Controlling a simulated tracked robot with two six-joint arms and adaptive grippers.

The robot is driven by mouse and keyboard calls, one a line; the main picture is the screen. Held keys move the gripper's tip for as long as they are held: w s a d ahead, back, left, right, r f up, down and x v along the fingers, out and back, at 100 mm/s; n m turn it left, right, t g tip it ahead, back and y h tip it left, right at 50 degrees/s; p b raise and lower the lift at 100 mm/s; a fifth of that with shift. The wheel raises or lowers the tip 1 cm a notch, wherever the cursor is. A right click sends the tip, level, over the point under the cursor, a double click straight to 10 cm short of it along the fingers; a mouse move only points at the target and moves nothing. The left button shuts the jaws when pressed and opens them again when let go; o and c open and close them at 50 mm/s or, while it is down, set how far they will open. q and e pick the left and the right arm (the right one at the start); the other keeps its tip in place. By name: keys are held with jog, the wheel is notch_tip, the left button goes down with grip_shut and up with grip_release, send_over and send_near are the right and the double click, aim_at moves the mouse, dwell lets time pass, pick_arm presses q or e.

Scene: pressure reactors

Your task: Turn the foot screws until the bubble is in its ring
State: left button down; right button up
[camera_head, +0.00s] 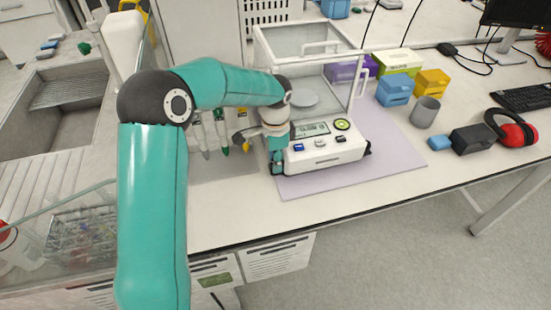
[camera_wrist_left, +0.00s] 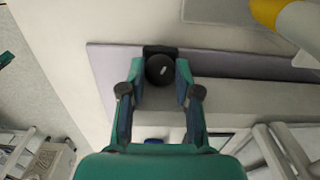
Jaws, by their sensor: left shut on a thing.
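The balance (camera_head: 330,153) stands on a pale lilac mat (camera_head: 400,160) on the bench, with a glass draft shield and a round pan inside. A round yellow-green level (camera_head: 342,124) with a dark centre sits on its front panel; I cannot tell exactly where the bubble lies in the ring. My left gripper (camera_head: 277,168) reaches down at the balance's front left corner. In the left wrist view its fingers are shut on a black round foot screw (camera_wrist_left: 160,69). Another dark foot (camera_head: 368,148) shows at the front right corner. My right gripper is not in view.
Taps with yellow and green parts (camera_head: 244,144) stand close left of the gripper. A sink (camera_head: 60,105) is at left. The bench front is clear.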

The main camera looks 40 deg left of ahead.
pick_arm(q)
jog(key=c, duration=0.8)
grip_release()
notch_tip(320, 180, up, 12)
jog(key=shift+f, duration=0.1)
dwell(0.3)
